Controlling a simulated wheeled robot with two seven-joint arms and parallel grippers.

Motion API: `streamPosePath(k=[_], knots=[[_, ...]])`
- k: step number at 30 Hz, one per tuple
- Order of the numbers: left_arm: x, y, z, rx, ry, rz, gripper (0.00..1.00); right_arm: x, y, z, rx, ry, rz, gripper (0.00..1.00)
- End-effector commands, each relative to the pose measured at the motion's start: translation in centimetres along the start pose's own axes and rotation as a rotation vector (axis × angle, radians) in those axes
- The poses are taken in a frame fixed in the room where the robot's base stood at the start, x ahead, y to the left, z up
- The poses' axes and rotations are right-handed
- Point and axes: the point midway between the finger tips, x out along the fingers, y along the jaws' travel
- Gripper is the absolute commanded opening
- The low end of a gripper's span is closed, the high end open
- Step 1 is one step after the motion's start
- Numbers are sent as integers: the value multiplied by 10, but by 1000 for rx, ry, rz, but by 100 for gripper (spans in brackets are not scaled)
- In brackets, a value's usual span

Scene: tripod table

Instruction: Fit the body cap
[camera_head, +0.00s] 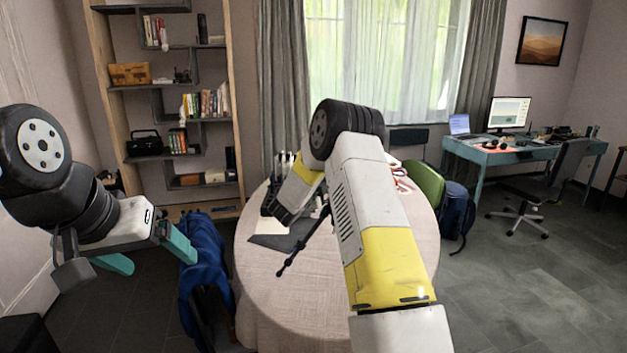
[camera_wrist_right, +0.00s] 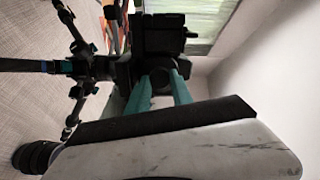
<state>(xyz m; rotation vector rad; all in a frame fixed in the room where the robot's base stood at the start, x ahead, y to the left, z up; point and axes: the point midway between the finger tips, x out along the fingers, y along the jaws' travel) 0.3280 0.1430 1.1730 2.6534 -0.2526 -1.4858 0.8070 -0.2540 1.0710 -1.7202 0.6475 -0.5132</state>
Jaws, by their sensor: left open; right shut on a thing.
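In the right wrist view, my right gripper (camera_wrist_right: 158,77) is shut on a small dark round piece, the body cap (camera_wrist_right: 160,84), between its teal fingers. The black camera (camera_wrist_right: 163,38) is right beyond the fingertips. Whether the cap touches it I cannot tell. The tripod (camera_wrist_right: 80,72) shows beside them with its dark legs spread. In the head view, one tripod leg (camera_head: 302,246) shows over the table, while my right arm hides the camera, cap and right gripper. My left gripper (camera_head: 147,254) is open and empty, left of the table.
The round table (camera_head: 275,305) has a pale cloth and a dark grey mat (camera_head: 275,242). A blue draped thing (camera_head: 205,270) is at its left; a green chair (camera_head: 426,183) and blue backpack (camera_head: 457,208) are at its right.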

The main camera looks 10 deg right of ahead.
Motion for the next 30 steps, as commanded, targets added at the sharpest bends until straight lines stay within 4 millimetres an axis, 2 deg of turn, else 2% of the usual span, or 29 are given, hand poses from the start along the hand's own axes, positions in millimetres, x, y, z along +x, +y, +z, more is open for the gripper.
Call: streamPosePath(k=[6,17,18,21,22,27,29,30], knots=[[0,0,0,0,0,0,85,2,0,-2,213,3,0,0],[0,0,0,0,0,0,85,1,0,-1,272,2,0,0],[0,0,0,0,0,0,85,1,0,-1,298,2,0,29],[0,0,0,0,0,0,85,1,0,-1,292,1,0,48],[0,0,0,0,0,0,85,1,0,-1,292,1,0,52],[0,0,0,0,0,0,85,0,0,0,291,0,0,54],[0,0,0,0,0,0,85,0,0,0,291,0,1,63],[0,0,0,0,0,0,85,0,0,0,290,0,1,63]])
